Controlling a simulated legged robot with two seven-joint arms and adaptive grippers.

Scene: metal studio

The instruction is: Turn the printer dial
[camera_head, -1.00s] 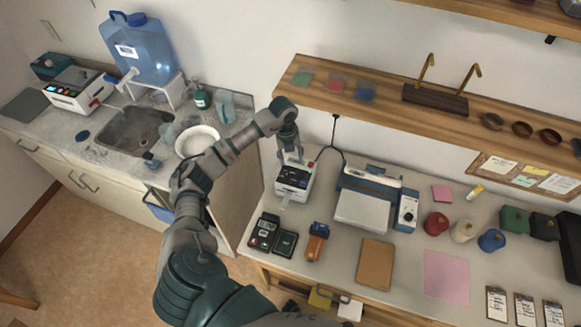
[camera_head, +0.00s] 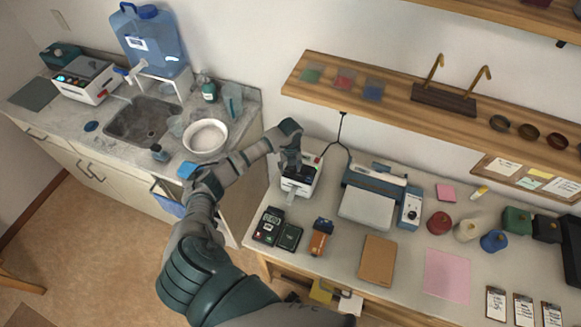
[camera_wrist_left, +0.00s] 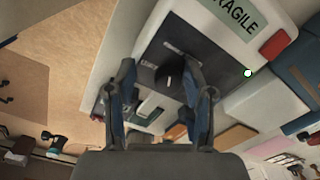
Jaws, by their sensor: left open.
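The small white label printer (camera_head: 298,184) stands on the right-hand counter below the shelf. In the left wrist view its white body carries a "FRAGILE" label (camera_wrist_left: 232,14), and its dark front panel (camera_wrist_left: 205,50) fills the middle. A black dial (camera_wrist_left: 174,75) on this panel appears between the fingertips of my left gripper (camera_wrist_left: 160,70), which is open. I cannot tell whether the fingers touch the dial. In the head view my left gripper (camera_head: 291,163) is over the printer and hides part of its top. My right gripper is not in view.
A larger blue-and-white machine (camera_head: 368,205) with a knob stands right of the printer. Two dark handheld devices (camera_head: 278,230) and an orange one (camera_head: 319,238) lie in front. A wooden shelf (camera_head: 400,108) overhangs the counter. A sink (camera_head: 142,120) is at left.

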